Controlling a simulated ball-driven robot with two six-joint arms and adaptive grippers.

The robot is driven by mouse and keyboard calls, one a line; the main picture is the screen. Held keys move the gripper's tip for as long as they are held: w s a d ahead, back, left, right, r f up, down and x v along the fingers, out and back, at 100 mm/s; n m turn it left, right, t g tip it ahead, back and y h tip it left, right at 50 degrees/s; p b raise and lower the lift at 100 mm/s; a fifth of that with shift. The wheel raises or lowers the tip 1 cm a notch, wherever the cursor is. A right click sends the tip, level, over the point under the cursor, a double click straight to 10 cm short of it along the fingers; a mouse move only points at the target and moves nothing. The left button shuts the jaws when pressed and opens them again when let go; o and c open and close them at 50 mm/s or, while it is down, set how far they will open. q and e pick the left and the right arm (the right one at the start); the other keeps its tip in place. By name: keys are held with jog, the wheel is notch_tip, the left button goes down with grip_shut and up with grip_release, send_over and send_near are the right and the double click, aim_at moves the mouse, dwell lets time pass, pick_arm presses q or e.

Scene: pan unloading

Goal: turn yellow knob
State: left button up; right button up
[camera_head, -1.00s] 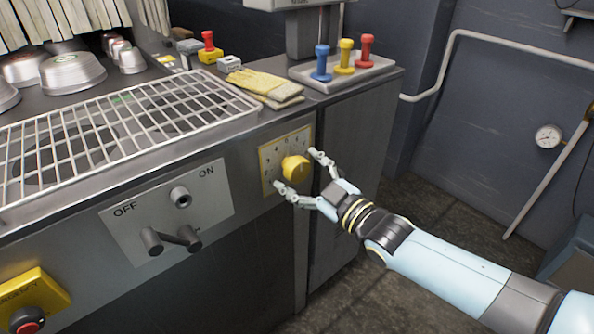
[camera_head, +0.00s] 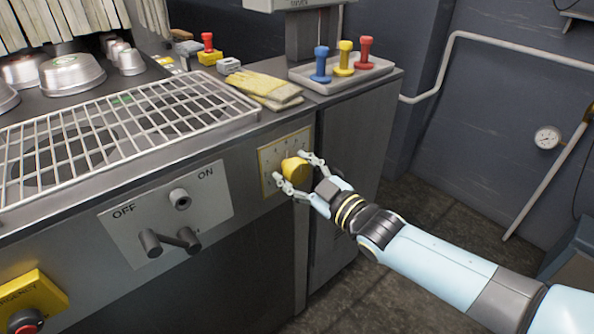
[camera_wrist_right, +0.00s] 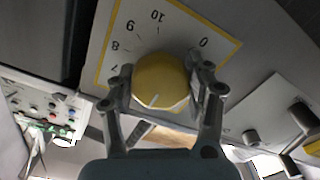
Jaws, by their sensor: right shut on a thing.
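The yellow knob (camera_head: 294,168) sits on a numbered dial plate (camera_head: 270,158) with a yellow border, on the front of the machine. In the right wrist view the knob (camera_wrist_right: 160,82) shows a pale pointer line near its lower edge, and numbers run around the dial plate (camera_wrist_right: 190,30). My right gripper (camera_head: 293,170) has a finger on each side of the knob and is shut on it. In the right wrist view the fingers of the right gripper (camera_wrist_right: 163,88) flank the knob left and right. My left gripper is not in view.
An OFF/ON lever panel (camera_head: 165,210) is left of the dial. A yellow emergency box (camera_head: 32,298) is at the lower left. Above are a wire rack (camera_head: 120,128), gloves (camera_head: 264,86) and a tray (camera_head: 340,70) with blue, yellow and red handles. The floor at right is clear.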

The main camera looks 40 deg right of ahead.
jog(key=m+p, duration=0.1)
jog(key=m, duration=0.4)
jog(key=shift+p, duration=0.4)
jog(key=m+p, duration=0.1)
jog(key=m, duration=0.5)
jog(key=shift+m, duration=0.3)
jog(key=o, duration=1.2)
